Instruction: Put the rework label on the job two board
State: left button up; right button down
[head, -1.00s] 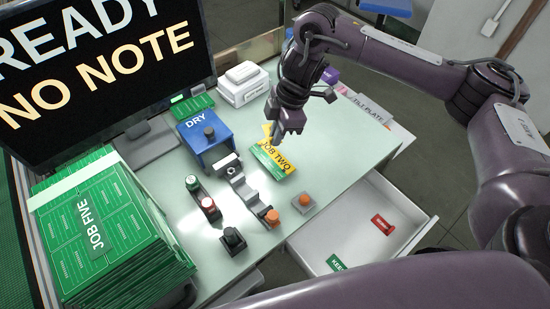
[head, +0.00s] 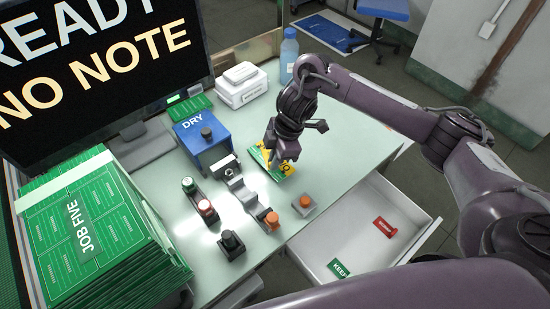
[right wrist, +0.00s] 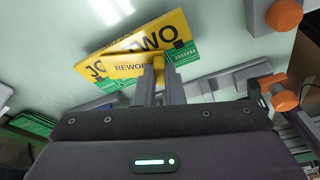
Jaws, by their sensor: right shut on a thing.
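The job two board (head: 286,170) lies on the bench, green with a yellow header band. It also shows in the right wrist view (right wrist: 192,28), where the gripper and label cover part of its lettering. My right gripper (right wrist: 158,72) is shut on the yellow rework label (right wrist: 122,68), whose word "REWORK" is partly hidden by a finger. The label is over the board's yellow band; I cannot tell whether it touches. In the head view my right gripper (head: 279,157) is right above the board and hides most of it. My left gripper is not in view.
A blue DRY box (head: 203,148), a clamp-like fixture (head: 240,188) and an orange button (head: 306,201) stand near the board. An open drawer (head: 352,222) holds a green KEEP label (head: 339,268) and a red label (head: 385,227). Job five boards (head: 80,235) are stacked at left.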

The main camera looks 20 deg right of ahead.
jog(key=shift+f, duration=0.2)
jog(key=c, duration=1.5)
grip_release()
jog(key=p+v, duration=0.2)
jog(key=v, duration=1)
jog(key=shift+r, duration=0.25)
